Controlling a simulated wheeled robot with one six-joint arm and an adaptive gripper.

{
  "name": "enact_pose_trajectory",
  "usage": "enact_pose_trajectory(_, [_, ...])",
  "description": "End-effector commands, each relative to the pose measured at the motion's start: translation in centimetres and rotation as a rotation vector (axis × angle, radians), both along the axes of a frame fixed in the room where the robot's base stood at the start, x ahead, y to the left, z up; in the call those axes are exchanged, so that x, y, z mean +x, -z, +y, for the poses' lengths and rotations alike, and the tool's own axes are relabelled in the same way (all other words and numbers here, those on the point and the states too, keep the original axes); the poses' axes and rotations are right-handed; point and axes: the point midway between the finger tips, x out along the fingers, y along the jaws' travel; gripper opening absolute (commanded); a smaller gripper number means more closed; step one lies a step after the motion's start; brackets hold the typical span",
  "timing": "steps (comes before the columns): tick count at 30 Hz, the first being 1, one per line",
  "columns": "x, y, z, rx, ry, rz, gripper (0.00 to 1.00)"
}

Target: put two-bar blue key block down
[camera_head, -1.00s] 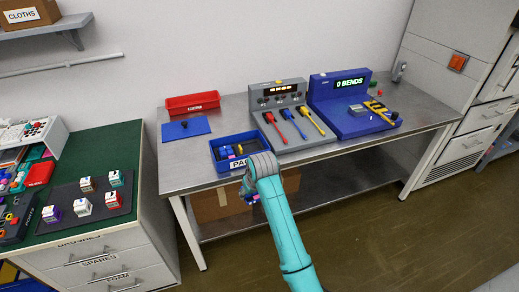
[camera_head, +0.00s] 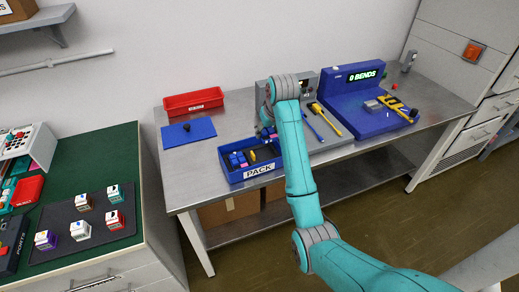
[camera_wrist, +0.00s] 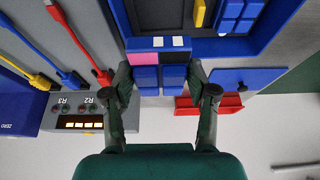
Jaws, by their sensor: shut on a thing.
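My gripper (camera_wrist: 160,88) is shut on the two-bar blue key block (camera_wrist: 147,77), held between the fingertips. In the head view the blue PACK tray (camera_head: 259,173) stands at the table's front edge, with several blue pieces and a yellow piece inside. My gripper is mostly hidden behind my arm there, near the tray's back right corner.
A red bin (camera_head: 194,101) and a blue mat with a dark knob (camera_head: 188,132) lie behind and left of the tray. A grey panel with coloured cables (camera_head: 330,138) and a blue station reading 0 BENDS (camera_head: 350,100) are to the right. Bare metal tabletop (camera_head: 195,168) shows left of the tray.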

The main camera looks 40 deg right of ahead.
Motion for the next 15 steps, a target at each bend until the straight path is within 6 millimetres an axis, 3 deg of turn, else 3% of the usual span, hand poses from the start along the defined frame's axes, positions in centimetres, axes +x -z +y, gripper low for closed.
enact_pose_trajectory(9, [-0.1, 5.1, 0.0, 0.002, 0.001, 0.003, 0.23])
enact_pose_trajectory(15, [0.0, 6.4, 0.0, 0.000, 0.000, 0.001, 0.23])
